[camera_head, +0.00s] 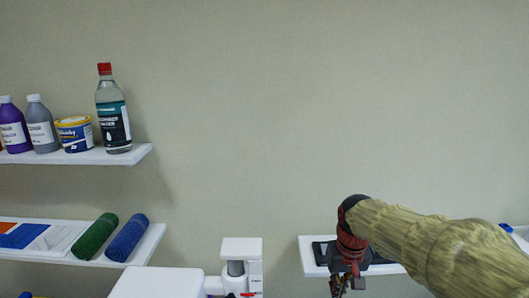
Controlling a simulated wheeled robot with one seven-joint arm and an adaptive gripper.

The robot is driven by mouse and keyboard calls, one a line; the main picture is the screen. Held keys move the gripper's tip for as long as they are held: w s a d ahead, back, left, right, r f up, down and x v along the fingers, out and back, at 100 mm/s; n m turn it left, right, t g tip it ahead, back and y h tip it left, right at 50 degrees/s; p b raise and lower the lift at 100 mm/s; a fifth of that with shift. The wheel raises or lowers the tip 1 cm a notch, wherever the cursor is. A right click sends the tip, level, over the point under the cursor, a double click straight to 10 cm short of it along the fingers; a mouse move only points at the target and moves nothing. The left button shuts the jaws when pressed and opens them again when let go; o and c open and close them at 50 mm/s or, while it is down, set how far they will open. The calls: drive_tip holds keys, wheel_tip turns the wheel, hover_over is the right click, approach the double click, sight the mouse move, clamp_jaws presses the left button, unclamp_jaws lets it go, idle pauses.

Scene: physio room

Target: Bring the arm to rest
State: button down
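My arm (430,245), in a yellowish cover, reaches in from the right edge at the lower right. Its red and black wrist bends downward at the end. My gripper (346,286) points down at the bottom edge of the picture and is partly cut off. Its fingertips are too small and cropped to show whether it is open or shut. It is in front of a small white shelf (308,262); I cannot tell the gap between them.
A dark flat object (320,252) lies on that shelf, partly behind my wrist. At left, an upper shelf (110,157) holds bottles and a tub; a lower shelf (146,246) holds green and blue rolls. A white device (241,248) stands at bottom centre. The wall above is bare.

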drive_tip(key=s+f+t+b, duration=0.3)
drive_tip(key=s+f+b, duration=1.5)
drive_tip(key=s+b, duration=0.2)
drive_tip(key=shift+s+t+b, duration=0.4)
drive_tip(key=shift+s, duration=0.85)
drive_tip(key=shift+r, duration=0.2)
